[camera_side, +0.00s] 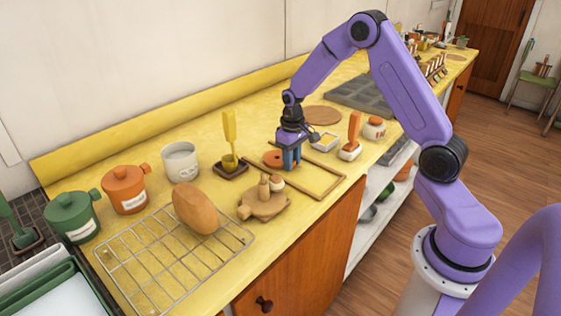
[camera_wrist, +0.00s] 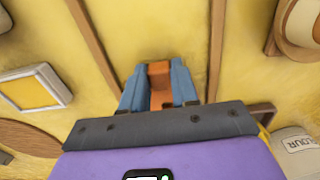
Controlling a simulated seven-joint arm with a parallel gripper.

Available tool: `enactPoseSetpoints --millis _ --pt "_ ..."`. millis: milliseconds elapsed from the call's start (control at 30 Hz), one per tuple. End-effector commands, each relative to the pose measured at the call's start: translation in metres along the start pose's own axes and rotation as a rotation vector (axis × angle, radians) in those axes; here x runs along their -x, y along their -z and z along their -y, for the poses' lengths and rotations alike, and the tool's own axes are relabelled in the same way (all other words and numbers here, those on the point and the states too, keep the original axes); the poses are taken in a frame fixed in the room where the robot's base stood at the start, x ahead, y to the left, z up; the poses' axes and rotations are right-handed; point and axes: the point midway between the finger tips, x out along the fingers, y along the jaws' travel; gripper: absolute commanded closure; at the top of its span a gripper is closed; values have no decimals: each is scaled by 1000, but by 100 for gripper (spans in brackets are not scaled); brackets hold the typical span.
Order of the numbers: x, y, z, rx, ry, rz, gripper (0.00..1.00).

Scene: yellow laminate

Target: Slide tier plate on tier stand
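An orange, round, flat piece (camera_side: 273,158), which looks like the tier plate, shows at my gripper (camera_side: 291,166) in the side view, partly hidden by the blue fingers. In the wrist view its orange surface (camera_wrist: 160,82) fills the narrow gap between the fingers of my gripper (camera_wrist: 158,70), which look shut on it. My gripper points down over the thin wooden frame (camera_side: 320,195).
A yellow-handled tool (camera_side: 229,128) stands upright left of my gripper. A white square dish (camera_side: 325,134) and an orange-handled brush (camera_side: 353,128) are on the right. A wire rack (camera_side: 135,265) with a brown loaf-like thing (camera_side: 194,208) and several pots fill the left.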

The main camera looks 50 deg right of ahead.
Motion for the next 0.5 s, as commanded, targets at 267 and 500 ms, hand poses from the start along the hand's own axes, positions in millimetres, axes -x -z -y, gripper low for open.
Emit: enactPoseSetpoints --millis 267,500 --pt "2 0 0 0 0 -2 100" --pt "19 1 0 0 0 -3 100"
